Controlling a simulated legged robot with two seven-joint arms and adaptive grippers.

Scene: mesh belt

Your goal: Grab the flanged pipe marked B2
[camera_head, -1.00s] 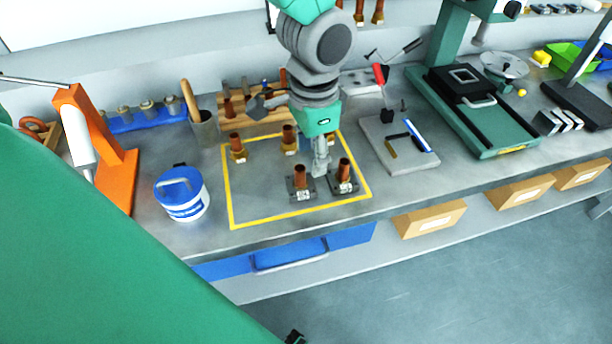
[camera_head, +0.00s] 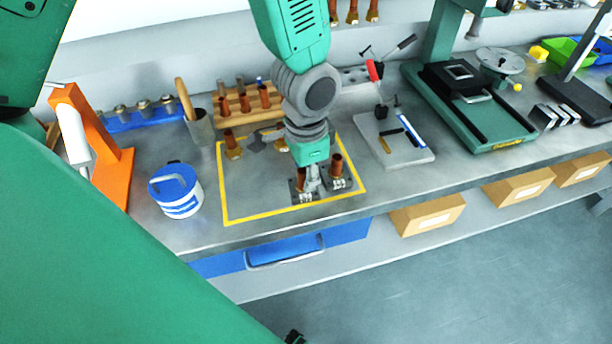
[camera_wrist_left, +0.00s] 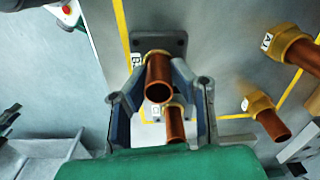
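Two copper pipes on grey square flanges stand near the front of the yellow-outlined area, a left one (camera_head: 298,187) and a right one (camera_head: 337,172). My left gripper (camera_head: 312,184) is low beside the left one and partly hides it. In the left wrist view, the open fingers (camera_wrist_left: 159,72) stand on either side of a copper pipe (camera_wrist_left: 160,82) on a grey square plate. Its white label is partly covered by a finger; a B seems to show, but I cannot read the whole mark. A second pipe (camera_wrist_left: 175,124) shows nearer the palm. My right gripper is not in view.
Brass-collared pipes stand further back, one (camera_head: 232,146) at the left and one marked A1 (camera_wrist_left: 290,45) in the wrist view. A blue-and-white tub (camera_head: 177,190) stands left of the yellow outline. A grey tool board (camera_head: 405,150) lies to the right.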

